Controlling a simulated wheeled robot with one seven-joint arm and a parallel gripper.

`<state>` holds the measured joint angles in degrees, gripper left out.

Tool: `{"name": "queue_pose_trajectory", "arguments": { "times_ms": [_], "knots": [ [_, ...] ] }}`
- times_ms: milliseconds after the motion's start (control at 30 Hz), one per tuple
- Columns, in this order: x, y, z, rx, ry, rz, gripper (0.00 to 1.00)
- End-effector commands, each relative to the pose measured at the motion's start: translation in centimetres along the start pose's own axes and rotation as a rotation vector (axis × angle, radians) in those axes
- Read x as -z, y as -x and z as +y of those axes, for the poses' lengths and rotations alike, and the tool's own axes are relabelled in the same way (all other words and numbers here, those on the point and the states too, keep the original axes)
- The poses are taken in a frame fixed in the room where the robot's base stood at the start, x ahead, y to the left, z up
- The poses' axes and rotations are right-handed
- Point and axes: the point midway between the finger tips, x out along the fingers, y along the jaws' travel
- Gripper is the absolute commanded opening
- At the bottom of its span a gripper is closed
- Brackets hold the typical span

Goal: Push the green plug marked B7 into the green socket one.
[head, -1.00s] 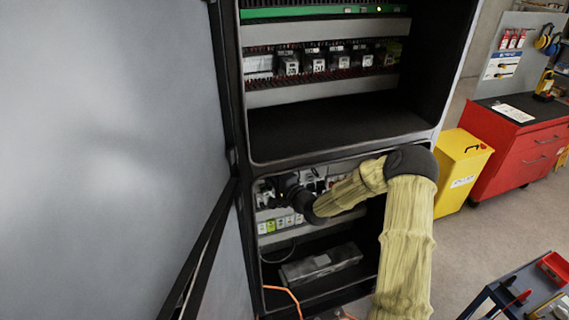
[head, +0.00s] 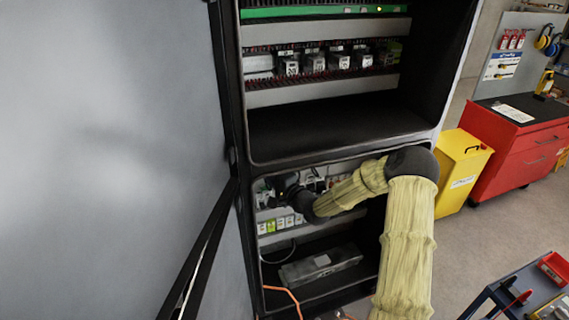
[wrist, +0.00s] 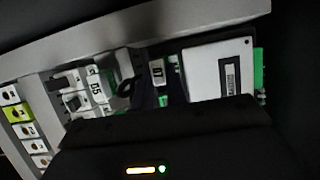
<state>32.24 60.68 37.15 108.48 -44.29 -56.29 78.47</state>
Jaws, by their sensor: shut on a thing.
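My gripper (wrist: 146,88) is inside the lower bay of the open cabinet, and in the head view its dark end (head: 288,187) is at the bay's upper left. In the wrist view its dark fingers are shut on a small part with a pale tag ending in 7 (wrist: 158,72), which I take for the B7 plug; a bit of green (wrist: 163,101) shows beside it. A white module (wrist: 221,70) stands just right, with green terminals (wrist: 258,76) on its edge. I cannot tell which is socket one or whether the plug touches it; my gripper hides the place.
White breakers (wrist: 90,92) sit left of my gripper, and a row of label tiles (wrist: 14,113), one yellow-green, lies farther left. A grey box (head: 320,266) lies on the bay floor beside an orange cable (head: 285,291). The open cabinet door (head: 110,150) stands left.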

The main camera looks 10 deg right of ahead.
Motion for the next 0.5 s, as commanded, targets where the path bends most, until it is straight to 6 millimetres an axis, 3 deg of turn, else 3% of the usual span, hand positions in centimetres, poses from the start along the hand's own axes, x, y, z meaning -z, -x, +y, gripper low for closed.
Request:
{"name": "queue_pose_trajectory", "arguments": {
  "times_ms": [400, 433, 500],
  "knots": [
    [0.08, -0.27, 0.03, 0.000, 0.000, -0.001, 0.00],
    [0.07, -0.26, 0.02, 0.000, 0.000, -0.001, 0.20],
    [0.07, -0.25, 0.02, 0.000, 0.000, -0.001, 0.33]
  ]
}}
